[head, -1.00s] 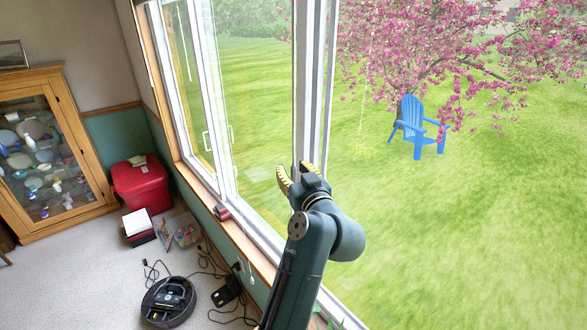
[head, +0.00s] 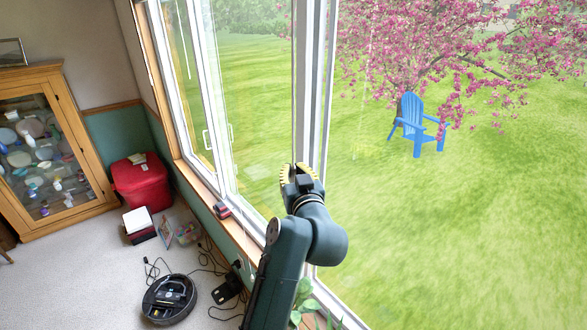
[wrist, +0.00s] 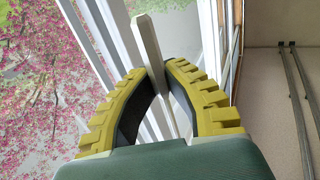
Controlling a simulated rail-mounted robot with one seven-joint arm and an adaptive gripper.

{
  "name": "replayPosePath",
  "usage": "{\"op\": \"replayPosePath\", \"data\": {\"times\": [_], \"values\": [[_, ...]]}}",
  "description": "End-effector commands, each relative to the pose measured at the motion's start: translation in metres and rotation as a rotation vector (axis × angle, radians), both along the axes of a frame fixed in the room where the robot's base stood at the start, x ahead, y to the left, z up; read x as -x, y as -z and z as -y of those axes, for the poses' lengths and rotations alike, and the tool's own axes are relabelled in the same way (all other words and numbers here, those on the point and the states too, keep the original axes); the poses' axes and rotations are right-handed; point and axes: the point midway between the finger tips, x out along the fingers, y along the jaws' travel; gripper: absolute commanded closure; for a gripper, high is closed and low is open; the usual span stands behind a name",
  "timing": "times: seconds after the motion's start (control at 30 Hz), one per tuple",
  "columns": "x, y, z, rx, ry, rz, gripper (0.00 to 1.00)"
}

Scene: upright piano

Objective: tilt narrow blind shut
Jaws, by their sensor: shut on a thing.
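My gripper (head: 296,172) is in front of the window's middle post in the head view. In the wrist view its yellow-padded fingers (wrist: 165,88) are closed around a thin, pale, square-edged wand (wrist: 149,50). In the head view the wand cannot be told apart from the white post (head: 309,90) behind the gripper. No blind slats can be clearly made out in either view.
The window sill (head: 235,232) runs below the panes, with a small red object (head: 221,210) on it. A green plant (head: 305,298) is near my arm. A glass cabinet (head: 45,150) is at left.

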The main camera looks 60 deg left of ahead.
Motion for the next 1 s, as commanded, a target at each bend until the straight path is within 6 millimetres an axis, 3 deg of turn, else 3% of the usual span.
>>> {"op": "replayPosePath", "data": {"times": [0.17, 0.2, 0.33, 0.7, 0.83, 1.0], "values": [[0.001, 0.0, 0.0, -0.001, -0.003, 0.0, 1.0], [0.001, 0.0, 0.0, -0.001, -0.003, 0.0, 0.84], [0.001, 0.0, 0.0, -0.001, -0.003, 0.0, 0.59], [0.001, 0.0, 0.006, 0.0, -0.002, 0.001, 0.59], [0.006, 0.001, 0.029, 0.0, 0.0, 0.002, 0.59], [0.016, 0.001, 0.072, 0.0, 0.002, 0.002, 0.59]]}}
